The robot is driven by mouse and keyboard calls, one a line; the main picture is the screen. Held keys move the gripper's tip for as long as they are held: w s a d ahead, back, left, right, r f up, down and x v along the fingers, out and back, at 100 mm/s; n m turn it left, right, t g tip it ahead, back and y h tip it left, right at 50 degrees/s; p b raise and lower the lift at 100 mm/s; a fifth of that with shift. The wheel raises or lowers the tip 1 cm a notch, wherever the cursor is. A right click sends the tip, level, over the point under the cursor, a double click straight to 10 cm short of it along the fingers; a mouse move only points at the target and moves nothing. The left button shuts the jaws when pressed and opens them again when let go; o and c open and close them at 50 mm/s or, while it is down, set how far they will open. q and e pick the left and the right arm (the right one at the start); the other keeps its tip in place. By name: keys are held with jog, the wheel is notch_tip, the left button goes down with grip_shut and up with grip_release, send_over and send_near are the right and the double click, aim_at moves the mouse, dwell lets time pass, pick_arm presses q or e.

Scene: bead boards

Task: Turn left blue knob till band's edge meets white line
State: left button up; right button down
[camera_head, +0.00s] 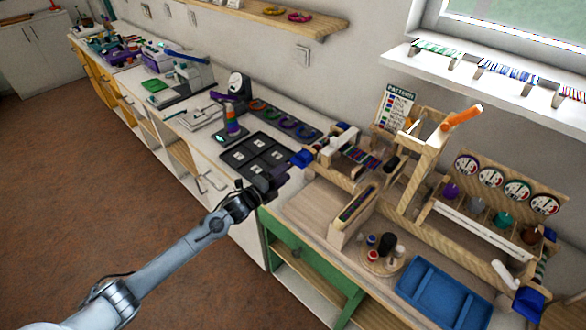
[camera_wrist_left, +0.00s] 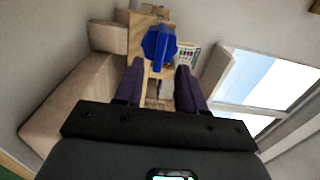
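The left blue knob (camera_head: 302,158) sticks out at the left end of the wooden bead loom (camera_head: 335,172). In the left wrist view the knob (camera_wrist_left: 158,44) is just past and between the fingertips. My left gripper (camera_head: 284,172) is at the knob, its dark fingers pointing at it. In the left wrist view the gripper (camera_wrist_left: 160,66) has its fingers apart, with a gap on either side of the knob's near end. A striped bead band (camera_head: 361,156) lies across the loom; its edge and the white line are too small to make out. My right gripper is not in view.
Another blue knob (camera_head: 528,305) is at the right end of the bench. A blue tray (camera_head: 440,296), a round wooden dish (camera_head: 379,262) and a press with an orange handle (camera_head: 462,117) stand right of the loom. A dark compartment tray (camera_head: 256,158) lies left of it.

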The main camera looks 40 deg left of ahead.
aim_at(295, 164)
pick_arm(q)
jog(key=shift+w+d+b, duration=0.15)
jog(key=shift+w+b, duration=0.2)
jog(key=shift+w, duration=2.15)
grip_shut()
